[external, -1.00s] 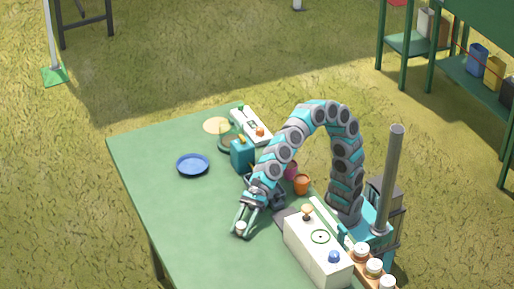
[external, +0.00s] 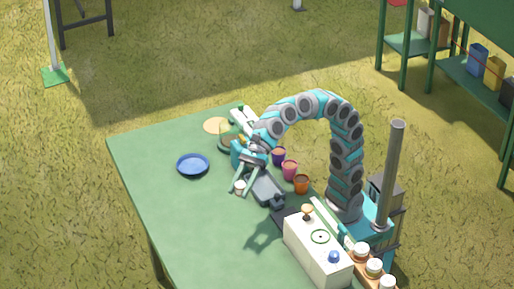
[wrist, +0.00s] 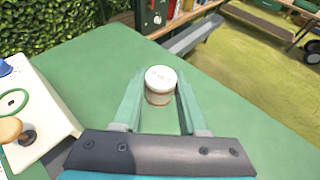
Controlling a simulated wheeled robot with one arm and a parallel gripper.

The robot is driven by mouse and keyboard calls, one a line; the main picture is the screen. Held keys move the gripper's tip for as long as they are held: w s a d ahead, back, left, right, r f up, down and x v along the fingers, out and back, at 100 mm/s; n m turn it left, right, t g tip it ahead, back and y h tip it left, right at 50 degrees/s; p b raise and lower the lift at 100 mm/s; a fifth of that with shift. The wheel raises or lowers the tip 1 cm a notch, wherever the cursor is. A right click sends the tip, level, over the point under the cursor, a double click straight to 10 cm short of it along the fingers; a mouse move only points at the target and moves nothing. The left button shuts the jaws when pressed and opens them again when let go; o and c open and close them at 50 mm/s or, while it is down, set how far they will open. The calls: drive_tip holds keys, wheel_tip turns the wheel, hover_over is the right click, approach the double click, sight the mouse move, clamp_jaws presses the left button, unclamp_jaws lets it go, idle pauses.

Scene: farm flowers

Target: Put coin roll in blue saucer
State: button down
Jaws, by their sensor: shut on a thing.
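The coin roll (wrist: 160,86) is a short, pale cylinder with a white top. It is held upright between the green fingers of my gripper (wrist: 160,100) in the wrist view. In the external view my gripper (external: 239,187) is shut on the small pale coin roll (external: 240,186), which appears raised above the green table. The blue saucer (external: 193,165) lies on the table to the left of my gripper and a little farther back. It looks empty. The saucer is not in the wrist view.
Purple, pink (external: 289,170) and orange (external: 302,184) cups stand right of my gripper. A white box (external: 318,250) with knobs stands at the front right. The table (external: 180,215) around the saucer is clear.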

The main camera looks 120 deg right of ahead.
drive_tip(key=w+d, duration=0.3)
drive_tip(key=d, duration=0.5)
drive_tip(key=n+g+y+b, duration=0.1)
drive_tip(key=n+y+b, duration=0.1)
hover_over(197, 159)
wheel_tip(197, 159, down, 5)
drive_tip(key=shift+g, duration=0.3)
wheel_tip(197, 159, down, 9)
drive_tip(key=shift+b, duration=1.1)
drive_tip(key=shift+f, duration=0.4)
drive_tip(key=shift+f+p, duration=0.35)
drive_tip(key=shift+f, duration=0.15)
drive_tip(key=shift+c, duration=2.2)
unclamp_jaws()
drive_tip(key=shift+f, duration=0.1)
